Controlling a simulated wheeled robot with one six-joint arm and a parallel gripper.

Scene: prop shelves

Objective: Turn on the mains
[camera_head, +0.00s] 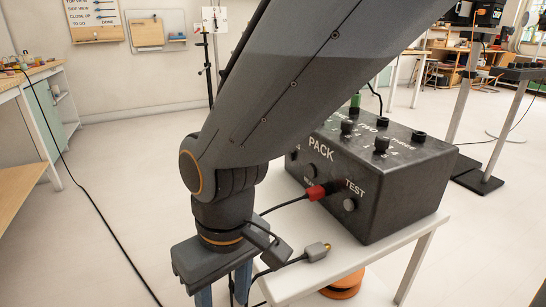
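A black box marked PACK (400,208) stands on a small white table. Its front face carries a round knob or button beside the word TEST (349,204) and another round knob (311,170) further left. A label beginning with M sits by that left knob, too small and cut off to read fully. A red plug (317,192) sits at the front face with a black cable. My gripper (224,292) points down at the left of the table, apart from the box. Its two fingers stand apart, with their tips below the frame. My arm hides the box's left part.
A workbench (28,90) stands at left. Black stands are at right. Open floor lies at left.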

